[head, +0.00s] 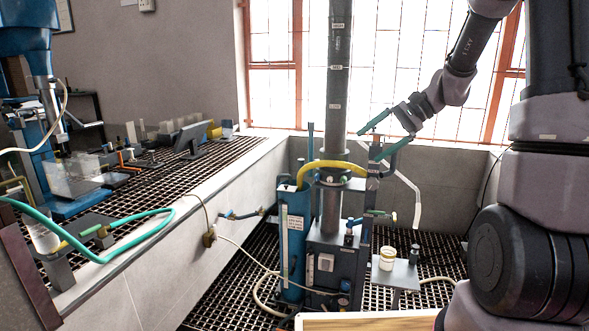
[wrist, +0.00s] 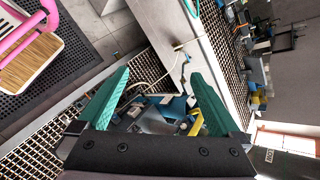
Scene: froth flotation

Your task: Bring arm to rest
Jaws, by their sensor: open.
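My gripper (head: 383,136) is raised in the head view, to the right of the tall grey column (head: 338,60). Its two green fingers are spread apart with nothing between them. In the wrist view my gripper (wrist: 160,95) points down over the blue and grey machine, and its fingers are wide apart. My dark arm comes in from the right side of the head view, bent at the elbow. I cannot tell whether the fingers are clear of the column machine in depth.
A blue tank (head: 293,240) and a grey pump box (head: 335,265) stand below the gripper. A jar (head: 387,258) sits on a small plate at right. A grated bench (head: 150,175) with a flotation machine (head: 40,110) is at left. A barred window (head: 400,60) is behind.

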